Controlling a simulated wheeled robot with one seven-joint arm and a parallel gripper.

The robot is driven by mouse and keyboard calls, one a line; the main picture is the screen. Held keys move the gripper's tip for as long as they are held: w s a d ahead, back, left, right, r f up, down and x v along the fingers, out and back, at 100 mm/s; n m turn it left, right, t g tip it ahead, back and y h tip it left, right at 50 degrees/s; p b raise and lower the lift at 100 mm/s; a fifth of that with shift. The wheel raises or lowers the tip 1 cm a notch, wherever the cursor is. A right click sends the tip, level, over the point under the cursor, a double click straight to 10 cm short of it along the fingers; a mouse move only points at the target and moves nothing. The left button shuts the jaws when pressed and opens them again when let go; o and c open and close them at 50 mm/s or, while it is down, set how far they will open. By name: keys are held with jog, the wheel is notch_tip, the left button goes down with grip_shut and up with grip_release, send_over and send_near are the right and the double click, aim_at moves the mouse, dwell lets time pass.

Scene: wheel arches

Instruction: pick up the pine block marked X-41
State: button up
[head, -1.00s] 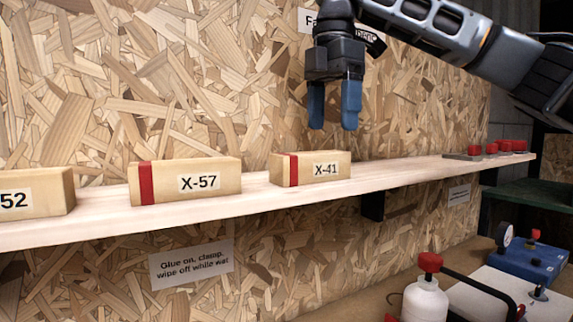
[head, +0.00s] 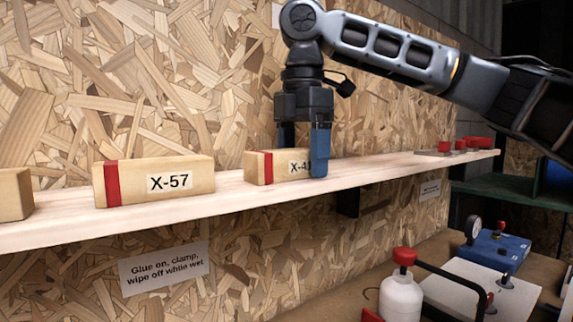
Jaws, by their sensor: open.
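The pine block marked X-41 (head: 256,168) lies on the pale wooden shelf (head: 225,207). It has a red band near its left end and a white label, whose right part is hidden by a blue finger. My gripper (head: 304,160) points down at the right part of this block. One blue finger is in front of the block and the other shows behind its top edge. The jaws are open around the block; I cannot tell whether either finger touches it.
The block marked X-57 (head: 150,181) lies to the left on the shelf, with another block (head: 14,194) at the left edge. Red-topped items (head: 460,146) sit at the shelf's far right. A chipboard wall (head: 150,80) stands close behind. A white bottle (head: 402,298) stands below.

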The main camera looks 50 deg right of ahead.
jog(key=c, duration=1.1)
jog(key=shift+r, duration=0.1)
